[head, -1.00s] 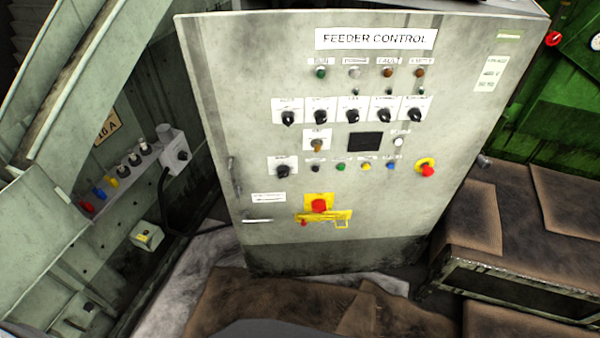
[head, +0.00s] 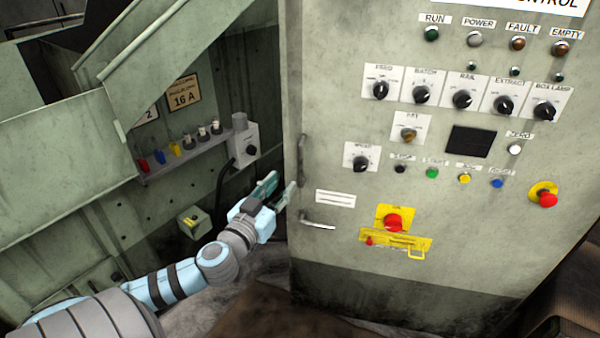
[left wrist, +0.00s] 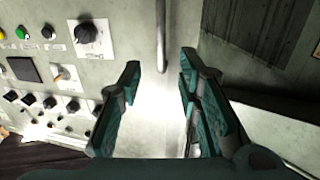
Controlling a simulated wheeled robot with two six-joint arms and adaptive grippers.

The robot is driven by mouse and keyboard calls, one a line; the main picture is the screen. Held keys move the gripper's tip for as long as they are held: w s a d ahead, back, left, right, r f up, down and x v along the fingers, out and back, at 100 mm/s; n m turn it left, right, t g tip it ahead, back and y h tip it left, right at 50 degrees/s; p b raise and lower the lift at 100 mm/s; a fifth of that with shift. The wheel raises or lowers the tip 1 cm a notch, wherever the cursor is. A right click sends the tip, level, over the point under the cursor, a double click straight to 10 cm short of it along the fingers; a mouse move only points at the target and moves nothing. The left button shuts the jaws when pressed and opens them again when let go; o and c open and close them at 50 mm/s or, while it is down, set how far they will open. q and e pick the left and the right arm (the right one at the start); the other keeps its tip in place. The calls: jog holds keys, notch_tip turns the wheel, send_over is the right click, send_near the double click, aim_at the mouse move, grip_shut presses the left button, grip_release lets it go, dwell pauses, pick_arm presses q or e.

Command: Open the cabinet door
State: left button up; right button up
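The grey cabinet door (head: 350,270) carries the control panel and looks closed in the head view. A vertical bar handle (head: 302,160) sits near its left edge. A short horizontal lever (head: 318,225) lies just below it. My left gripper (head: 281,187) is open and empty, just left of the vertical handle. In the left wrist view the two fingers (left wrist: 160,64) stand apart, with the vertical bar (left wrist: 161,35) in line with the gap between them. I see no contact with it. My right gripper is in neither view.
A red knob on a yellow plate (head: 393,222) sits right of the lever. Rows of knobs and buttons fill the door's upper part.

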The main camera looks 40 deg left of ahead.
aim_at(299, 163)
pick_arm(q)
jog(key=x, duration=1.1)
jog(key=shift+w+a+f, duration=0.1)
jog(key=shift+w+a, duration=0.1)
jog(key=shift+w, duration=0.2)
grip_shut()
